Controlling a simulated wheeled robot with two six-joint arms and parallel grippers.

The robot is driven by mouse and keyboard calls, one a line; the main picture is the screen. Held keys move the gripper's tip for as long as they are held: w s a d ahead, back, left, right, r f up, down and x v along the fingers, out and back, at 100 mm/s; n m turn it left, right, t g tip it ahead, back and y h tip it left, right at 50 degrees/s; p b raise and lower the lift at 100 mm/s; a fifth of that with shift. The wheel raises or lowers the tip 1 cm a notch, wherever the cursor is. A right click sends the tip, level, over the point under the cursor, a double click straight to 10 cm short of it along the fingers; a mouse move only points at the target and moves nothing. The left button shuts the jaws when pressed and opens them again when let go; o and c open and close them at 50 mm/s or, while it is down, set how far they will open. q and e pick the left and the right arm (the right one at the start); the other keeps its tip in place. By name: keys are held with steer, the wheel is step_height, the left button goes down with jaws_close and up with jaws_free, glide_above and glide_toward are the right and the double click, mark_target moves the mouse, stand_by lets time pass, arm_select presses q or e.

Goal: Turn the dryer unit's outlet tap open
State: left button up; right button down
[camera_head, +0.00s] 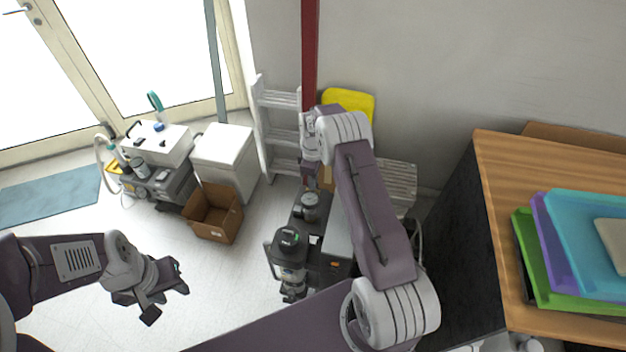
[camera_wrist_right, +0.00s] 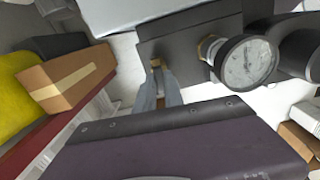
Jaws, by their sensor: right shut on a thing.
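The dryer unit (camera_head: 332,240) stands on the floor in the head view, partly covered by my right arm. In the right wrist view its dark block (camera_wrist_right: 185,38) carries a round pressure gauge (camera_wrist_right: 246,62) and, left of it, a small brass outlet tap (camera_wrist_right: 156,63). My right gripper (camera_wrist_right: 159,84) is shut on the tap, with its two grey fingers either side of it. The tap's handle is mostly hidden between the fingers, so its angle cannot be told. In the head view my right gripper (camera_head: 310,182) points down at the unit. My left gripper (camera_head: 168,298) is open and empty above the floor.
A black-topped canister (camera_head: 289,245) stands at the unit's front left. An open cardboard box (camera_head: 213,212), a white cabinet (camera_head: 225,155) and another compressor (camera_head: 160,180) stand further left. A wooden table (camera_head: 500,230) with coloured trays is at right. A red post (camera_head: 309,50) rises behind the gripper.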

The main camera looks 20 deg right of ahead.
steer(key=shift+w+r+n, duration=0.1)
steer(key=shift+w+n, duration=0.05)
steer(key=shift+n, duration=0.35)
steer(key=c, duration=1.4)
jaws_free()
steer(key=shift+c, duration=0.2)
step_height(320, 180, up, 9)
